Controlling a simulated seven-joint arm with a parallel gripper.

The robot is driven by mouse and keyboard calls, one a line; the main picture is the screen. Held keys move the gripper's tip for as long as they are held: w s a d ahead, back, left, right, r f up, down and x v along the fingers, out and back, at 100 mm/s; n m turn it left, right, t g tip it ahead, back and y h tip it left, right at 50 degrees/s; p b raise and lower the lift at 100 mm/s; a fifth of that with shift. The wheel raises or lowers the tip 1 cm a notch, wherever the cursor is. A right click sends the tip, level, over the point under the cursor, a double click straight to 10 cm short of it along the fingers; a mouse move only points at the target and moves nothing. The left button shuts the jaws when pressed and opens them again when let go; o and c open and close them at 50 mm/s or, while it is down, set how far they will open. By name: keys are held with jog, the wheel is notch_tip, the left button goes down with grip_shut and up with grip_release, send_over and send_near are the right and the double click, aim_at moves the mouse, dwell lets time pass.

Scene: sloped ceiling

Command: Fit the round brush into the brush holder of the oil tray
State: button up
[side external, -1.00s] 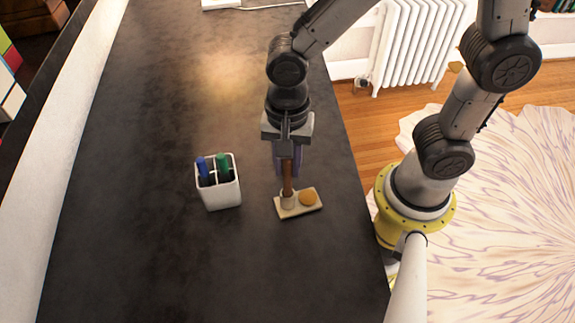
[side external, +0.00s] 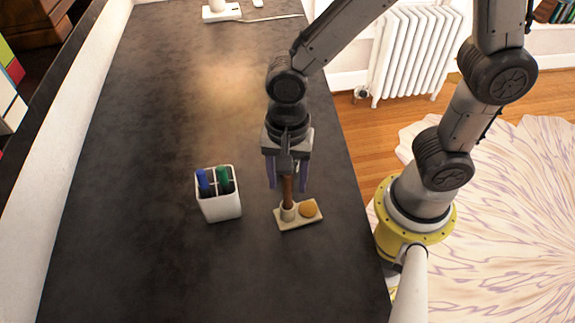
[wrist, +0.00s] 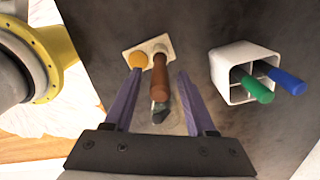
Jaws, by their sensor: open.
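The oil tray is a small cream slab (side external: 298,223) on the dark counter, with a round orange-brown oil patch (side external: 308,209) and a short cup-like brush holder (side external: 288,214). The round brush (side external: 287,190) stands about upright with its lower end in the holder; how deep it sits is hidden. My gripper (side external: 289,187) is open over the tray, one finger on each side of the brush. The wrist view shows gaps between the brush and both fingers.
A white divided cup (side external: 220,208) with a blue marker (side external: 202,182) and a green marker (side external: 223,178) stands left of the tray. The counter in front of the tray and far behind is mostly clear. The counter's right edge is near.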

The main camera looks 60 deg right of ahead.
notch_tip(320, 180, up, 11)
jog(key=shift+r, duration=0.4)
jog(key=shift+d+r, duration=0.2)
jog(key=s+d+r+n+t, duration=0.1)
jog(key=s+d+n+t, duration=0.1)
jog(key=d+n, duration=0.4)
jog(key=s+d+r+n+t, duration=0.1)
jog(key=s+d+n+t, duration=0.2)
jog(key=d+n, duration=0.4)
jog(key=shift+s+t, duration=0.3)
jog(key=shift+s, duration=0.6)
jog(key=shift+d, duration=0.1)
